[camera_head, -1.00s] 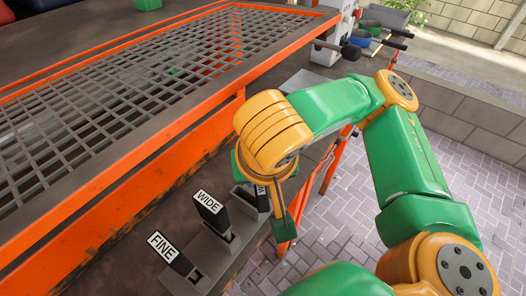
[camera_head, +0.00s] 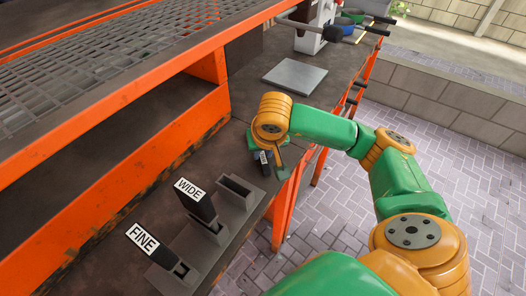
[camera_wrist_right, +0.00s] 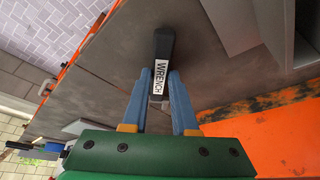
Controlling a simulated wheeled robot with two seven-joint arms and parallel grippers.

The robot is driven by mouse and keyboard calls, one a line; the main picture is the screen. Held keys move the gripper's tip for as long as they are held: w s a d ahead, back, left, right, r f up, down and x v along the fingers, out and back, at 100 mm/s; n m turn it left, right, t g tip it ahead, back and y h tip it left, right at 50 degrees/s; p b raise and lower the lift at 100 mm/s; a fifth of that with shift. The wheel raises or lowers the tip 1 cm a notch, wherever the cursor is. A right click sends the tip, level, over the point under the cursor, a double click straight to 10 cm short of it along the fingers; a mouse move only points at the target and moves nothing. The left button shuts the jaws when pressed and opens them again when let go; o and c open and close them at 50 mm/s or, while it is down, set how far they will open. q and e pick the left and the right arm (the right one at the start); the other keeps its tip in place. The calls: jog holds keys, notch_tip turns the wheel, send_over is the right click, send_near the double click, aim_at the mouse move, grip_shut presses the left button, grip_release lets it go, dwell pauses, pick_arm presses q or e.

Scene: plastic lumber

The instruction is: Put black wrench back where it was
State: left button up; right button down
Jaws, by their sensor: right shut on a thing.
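My right gripper (camera_head: 265,150) is shut on the black wrench (camera_head: 264,162), just beyond the far end of the grey holder (camera_head: 203,245). In the right wrist view, the blue fingers of the right gripper (camera_wrist_right: 159,78) stand on both sides of the wrench (camera_wrist_right: 163,42), a black handle with a white WRENCH label. The holder's far slot (camera_head: 238,185) looks empty. Black handles labelled WIDE (camera_head: 195,203) and FINE (camera_head: 153,245) stand tilted in its other slots. The wrench's far end is hard to make out. My left gripper is not in view.
An orange frame with a grey mesh (camera_head: 90,70) stands to the left of the holder. A flat grey plate (camera_head: 295,76) lies farther along the dark bench. Black-handled tools (camera_head: 360,25) are at the back. The bench edge drops to paving at right.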

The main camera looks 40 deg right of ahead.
jog(key=shift+f, duration=0.1)
jog(key=c, duration=0.7)
grip_release()
jog(key=shift+r, duration=0.2)
jog(key=shift+a+r, duration=0.1)
jog(key=shift+r, duration=0.25)
jog(key=p+v, duration=0.2)
jog(key=v, duration=0.9)
jog(key=shift+s+r, duration=0.1)
jog(key=shift+s, duration=0.15)
